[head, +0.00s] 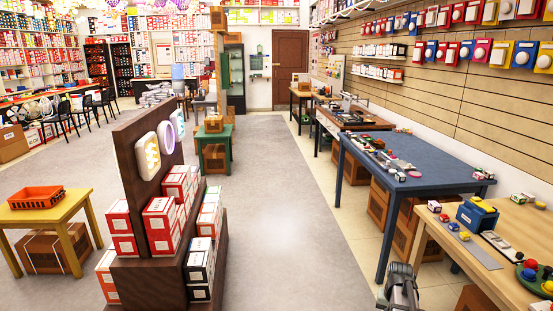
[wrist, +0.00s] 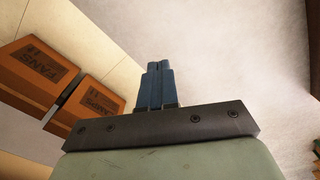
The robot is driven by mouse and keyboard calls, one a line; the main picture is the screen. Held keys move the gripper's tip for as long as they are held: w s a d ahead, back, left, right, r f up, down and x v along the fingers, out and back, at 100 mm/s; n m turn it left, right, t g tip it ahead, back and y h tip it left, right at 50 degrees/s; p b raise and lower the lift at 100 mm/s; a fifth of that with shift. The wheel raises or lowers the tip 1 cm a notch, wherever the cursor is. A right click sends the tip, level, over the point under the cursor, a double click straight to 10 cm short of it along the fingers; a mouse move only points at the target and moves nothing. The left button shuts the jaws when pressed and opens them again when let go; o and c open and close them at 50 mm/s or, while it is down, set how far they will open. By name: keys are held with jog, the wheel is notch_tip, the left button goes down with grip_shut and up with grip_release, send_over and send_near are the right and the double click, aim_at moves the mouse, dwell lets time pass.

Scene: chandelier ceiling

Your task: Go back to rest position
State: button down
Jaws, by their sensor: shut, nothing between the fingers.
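My gripper (wrist: 158,72) shows in the wrist view with its two blue fingers together, shut and empty, above the grey floor. In the head view part of my arm (head: 399,288) shows at the bottom edge, left of the wooden table. The fingertips cannot be made out there.
A wooden table (head: 462,238) with small items stands at right, a blue table (head: 400,158) behind it. Brown boxes (wrist: 34,72) lie on the floor beside my gripper. A dark display stand (head: 128,165) with red and white boxes stands left. The grey aisle (head: 285,225) between is clear.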

jog(key=s+a+f+n, duration=0.2)
jog(key=a+f, duration=0.1)
jog(key=a, duration=0.6)
jog(key=s+a+f+n, duration=0.2)
jog(key=s+a, duration=0.1)
jog(key=a, duration=0.6)
jog(key=s+a+f+n, duration=0.2)
jog(key=a+f, duration=0.1)
jog(key=a, duration=0.6)
jog(key=s+f+g, duration=0.3)
jog(key=s+f, duration=0.7)
jog(key=s, duration=0.4)
jog(key=s+f+g, duration=0.3)
jog(key=s+f, duration=0.7)
jog(key=s, duration=0.5)
jog(key=shift+s+d+g, duration=0.15)
jog(key=shift+d+g, duration=0.2)
jog(key=shift+g, duration=0.05)
